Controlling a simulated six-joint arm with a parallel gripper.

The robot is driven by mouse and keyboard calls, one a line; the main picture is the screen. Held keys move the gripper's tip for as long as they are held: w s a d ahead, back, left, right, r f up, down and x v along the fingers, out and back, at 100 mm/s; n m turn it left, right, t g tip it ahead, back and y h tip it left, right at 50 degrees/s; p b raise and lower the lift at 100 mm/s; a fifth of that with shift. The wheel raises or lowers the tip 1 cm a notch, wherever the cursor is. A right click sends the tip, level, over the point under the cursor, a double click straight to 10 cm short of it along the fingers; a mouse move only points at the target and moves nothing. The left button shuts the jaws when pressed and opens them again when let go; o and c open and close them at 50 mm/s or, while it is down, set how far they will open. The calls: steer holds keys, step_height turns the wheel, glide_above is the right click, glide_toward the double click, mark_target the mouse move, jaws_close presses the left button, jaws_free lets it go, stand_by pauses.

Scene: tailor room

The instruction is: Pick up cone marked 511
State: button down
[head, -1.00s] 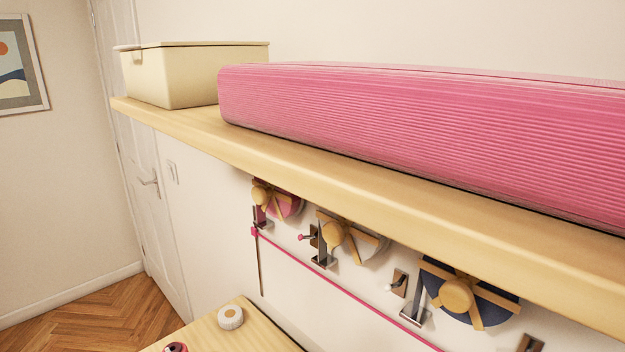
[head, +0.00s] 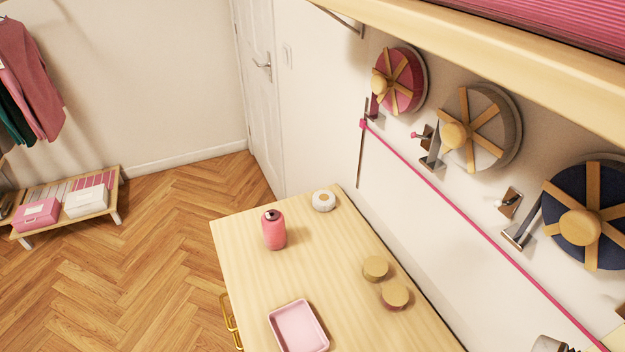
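A pink, rounded, spool-like thing (head: 274,230) with a dark hole in its top stands upright on the pale wooden table (head: 245,270). It may be a cone of thread, but no number can be read on it. A small white round spool (head: 323,201) with a dark centre lies behind it to the right, near the table's far edge. I see no marking 511 anywhere. My gripper cannot be made out in this view.
A pink tray (head: 299,327) and two round wooden-topped things (head: 375,268) (head: 395,295) are on the table. Wall reels (head: 398,80) (head: 480,128) (head: 587,213) and a pink ribbon (head: 450,197) run along the right, below a shelf (head: 520,50). A grey metal thing (head: 548,343) shows at bottom right.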

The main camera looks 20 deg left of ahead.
steer(key=c, duration=1.5)
jaws_free()
steer(key=shift+c, duration=0.2)
steer(key=o, duration=1.5)
